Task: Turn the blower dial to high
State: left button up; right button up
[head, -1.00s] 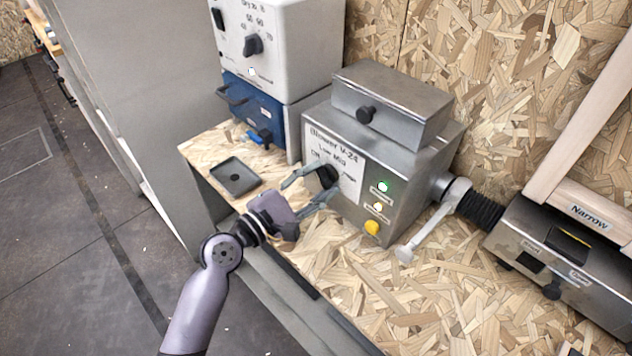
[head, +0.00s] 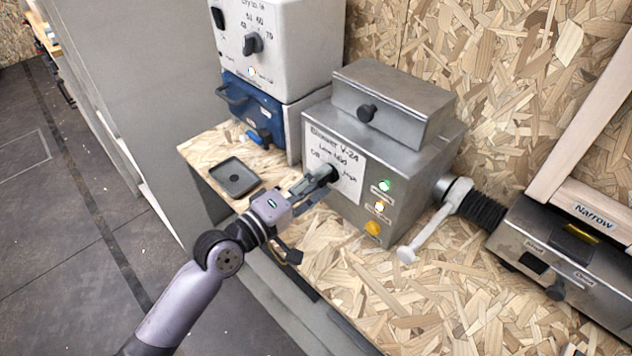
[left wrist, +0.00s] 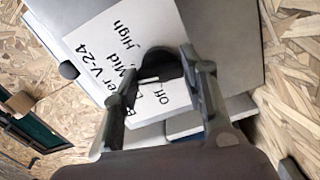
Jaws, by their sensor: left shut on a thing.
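The blower (head: 412,178) is a grey metal box with a white label reading "Blower V-24" and the marks Off, Low, Mid and High. Its black dial (head: 331,173) sits low on that label. My left gripper (head: 325,178) is shut on the dial, its fingers on either side of it. The left wrist view shows the dial (left wrist: 162,64) between the two fingers (left wrist: 166,80). The fingers partly cover the dial, and I cannot tell for sure which mark it points to. My right gripper is not in view.
A green lamp (head: 384,185) and a second lit lamp (head: 379,206) sit above a yellow button (head: 373,229) on the blower. A shallow dark tray (head: 234,178) lies to the left. A pale-handled lever (head: 425,232) sticks out at right. The bench's right front is clear.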

pick_arm(q)
jog(key=m+p, duration=0.1)
jog(key=m, duration=1)
jog(key=shift+f, duration=0.15)
dwell(0.5)
jog(key=o, duration=1.2)
jog(key=shift+c, duration=0.2)
jog(key=v, duration=1.2)
